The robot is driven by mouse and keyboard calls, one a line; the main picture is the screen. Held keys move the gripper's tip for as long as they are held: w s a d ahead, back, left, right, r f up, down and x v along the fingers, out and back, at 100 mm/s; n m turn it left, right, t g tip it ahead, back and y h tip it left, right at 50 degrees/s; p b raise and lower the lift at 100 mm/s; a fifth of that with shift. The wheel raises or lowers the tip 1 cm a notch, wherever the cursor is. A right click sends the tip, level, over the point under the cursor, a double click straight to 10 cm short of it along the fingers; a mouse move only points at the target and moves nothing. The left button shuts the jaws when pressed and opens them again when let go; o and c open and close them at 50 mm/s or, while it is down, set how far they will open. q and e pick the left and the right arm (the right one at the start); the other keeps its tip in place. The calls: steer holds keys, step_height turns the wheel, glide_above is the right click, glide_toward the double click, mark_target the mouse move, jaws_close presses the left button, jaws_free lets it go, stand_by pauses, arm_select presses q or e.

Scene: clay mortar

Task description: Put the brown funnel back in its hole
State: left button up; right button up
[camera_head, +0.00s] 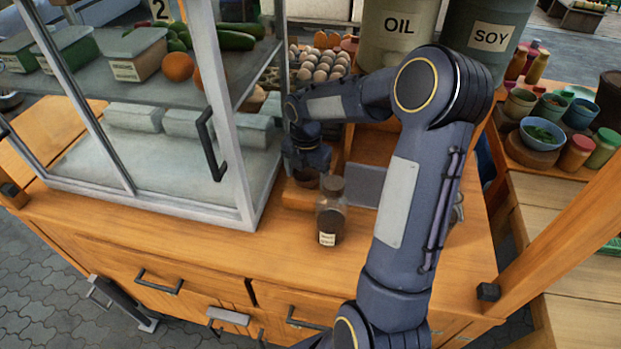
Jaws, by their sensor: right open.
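My right arm comes in from the bottom, bends at its elbow near the oil container and reaches left. My right gripper (308,168) points down beside the glass case, over the counter, and its jaws are open. A small dark brown round thing (306,179) shows just below the gripper, at a wooden block (296,199); it may be the brown funnel, but the gripper and arm partly cover it. I cannot tell whether the jaws touch it. No hole can be made out clearly. My left gripper is not in view.
A labelled glass jar (330,222) with dark contents stands close in front of the block. The glass case (240,185) is close on the left. A grey box (367,185) and a tray of eggs (322,66) stand behind. The counter front (285,255) is clear.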

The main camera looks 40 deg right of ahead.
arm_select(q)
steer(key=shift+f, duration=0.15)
arm_select(e)
steer(key=shift+s+f+g, duration=0.3)
steer(key=shift+s+f, duration=0.3)
steer(key=shift+f, duration=0.15)
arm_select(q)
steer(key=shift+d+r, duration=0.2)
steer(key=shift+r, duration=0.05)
arm_select(e)
steer(key=r, duration=0.9)
steer(key=shift+w+r, duration=0.15)
steer(key=shift+w, duration=0.25)
